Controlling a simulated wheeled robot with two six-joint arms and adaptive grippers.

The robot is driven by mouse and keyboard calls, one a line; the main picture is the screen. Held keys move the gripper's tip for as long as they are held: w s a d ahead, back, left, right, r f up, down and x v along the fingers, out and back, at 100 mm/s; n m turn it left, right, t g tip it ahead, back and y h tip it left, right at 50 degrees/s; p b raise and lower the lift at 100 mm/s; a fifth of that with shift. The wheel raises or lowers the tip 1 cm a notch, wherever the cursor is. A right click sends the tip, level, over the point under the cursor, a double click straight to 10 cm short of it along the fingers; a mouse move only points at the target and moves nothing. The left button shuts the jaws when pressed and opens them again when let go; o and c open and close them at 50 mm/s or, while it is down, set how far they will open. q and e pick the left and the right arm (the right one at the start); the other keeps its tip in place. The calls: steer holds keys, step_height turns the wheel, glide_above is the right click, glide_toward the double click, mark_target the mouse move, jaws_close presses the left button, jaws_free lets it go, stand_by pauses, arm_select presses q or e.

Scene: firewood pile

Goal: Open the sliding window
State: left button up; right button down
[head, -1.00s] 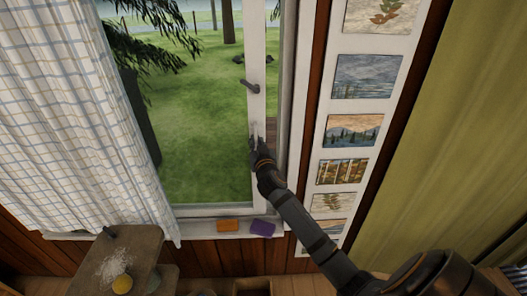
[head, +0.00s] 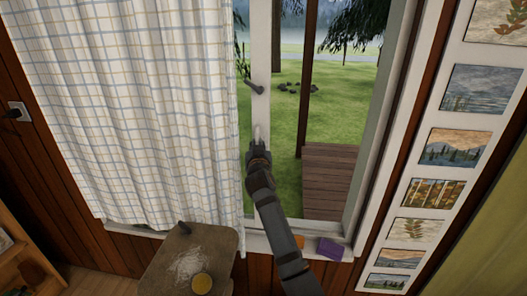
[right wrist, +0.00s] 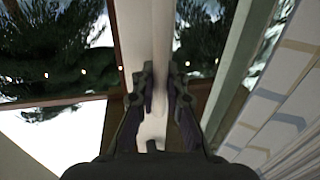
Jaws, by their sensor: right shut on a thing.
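The sliding window's white sash edge (head: 261,55) stands upright left of the right-hand frame (head: 375,130), with a wide gap between them. A dark latch lever (head: 254,86) sits on the sash edge. Below it, a pale pull handle (head: 259,130) stands out. My right gripper (head: 259,148) is at this handle, shut on it. In the right wrist view its two dark fingers (right wrist: 160,84) close around the pale handle in front of the white sash edge; their tips partly hide the contact. My left gripper is not in view.
A checked curtain (head: 150,100) covers the window's left part. An orange block (head: 299,241) and a purple block (head: 329,249) lie on the sill. Pictures (head: 461,147) hang at the right.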

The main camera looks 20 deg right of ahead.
steer(key=shift+w+a+f, duration=0.25)
steer(key=shift+a, duration=0.15)
steer(key=c, duration=1.4)
jaws_free()
steer(key=shift+a+r, duration=0.15)
steer(key=shift+r, duration=0.05)
steer(key=v, duration=0.7)
steer(key=shift+s, duration=0.25)
